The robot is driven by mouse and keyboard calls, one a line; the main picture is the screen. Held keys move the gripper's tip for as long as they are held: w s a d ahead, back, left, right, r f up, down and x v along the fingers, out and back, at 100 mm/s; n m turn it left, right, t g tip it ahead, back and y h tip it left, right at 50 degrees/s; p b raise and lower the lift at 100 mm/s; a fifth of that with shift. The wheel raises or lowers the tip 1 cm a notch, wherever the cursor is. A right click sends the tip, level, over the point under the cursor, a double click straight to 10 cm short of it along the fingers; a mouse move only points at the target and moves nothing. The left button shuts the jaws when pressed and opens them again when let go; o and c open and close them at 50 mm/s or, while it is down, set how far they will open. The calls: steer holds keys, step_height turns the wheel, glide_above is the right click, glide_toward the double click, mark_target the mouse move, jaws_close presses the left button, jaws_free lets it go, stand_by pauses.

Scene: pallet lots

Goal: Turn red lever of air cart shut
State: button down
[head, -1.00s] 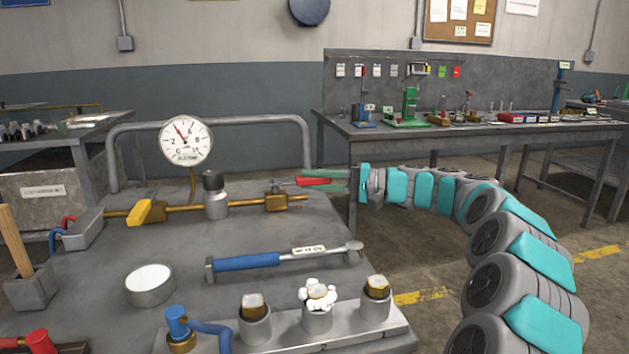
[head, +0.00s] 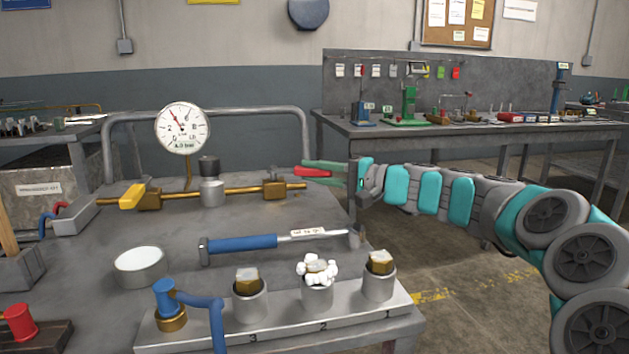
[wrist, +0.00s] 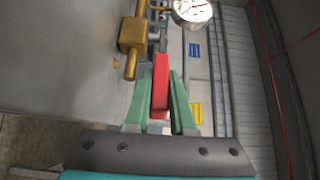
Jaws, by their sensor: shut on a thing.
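The red lever (head: 312,171) sits by the right-hand brass valve (head: 275,189) on the air cart (head: 335,215). In the head view it lies roughly sideways, a little above the brass pipe's right end. My gripper (head: 326,173) reaches in from the right, its green fingers shut on the red lever. In the wrist view the lever (wrist: 160,86) stands between my fingers (wrist: 161,105), with the brass valve (wrist: 132,36) ahead and to the left. The lever's joint to the valve is not clear. The pressure gauge (head: 182,128) stands behind the pipe.
A yellow lever (head: 132,197) is on the pipe's left end. A blue-handled wrench (head: 243,243), a white-topped tin (head: 139,266) and a rack of numbered sockets (head: 190,338) lie in front. A rail (head: 210,115) runs behind. A workbench (head: 450,131) stands at the back right.

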mark_target(302, 173)
steer(key=shift+s+a+f+m+t+h+b, duration=0.1)
steer(key=shift+s+a+m+t+h+b, duration=0.05)
steer(key=shift+s+m+t+h+b, duration=0.4)
steer(key=shift+s+a+f+m+t+h+b, duration=0.2)
steer(key=shift+s+m+t+b, duration=0.25)
steer(key=shift+t+b, duration=0.3)
steer(key=shift+s+a+r+m+t+h+b, duration=0.1)
steer(key=shift+s+m+t+h+b, duration=0.15)
steer(key=shift+m+t+h+b, duration=0.3)
steer(key=shift+s+r+m+t+h+b, duration=0.1)
steer(key=shift+s+m+t+h+b, duration=0.2)
steer(key=shift+m+t+h, duration=0.25)
steer(key=c, duration=0.8)
jaws_free()
steer(key=shift+o, duration=0.2)
steer(key=shift+r, duration=0.1)
steer(key=v, duration=0.6)
steer(key=shift+s+d, duration=0.55)
steer(key=shift+s, duration=0.15)
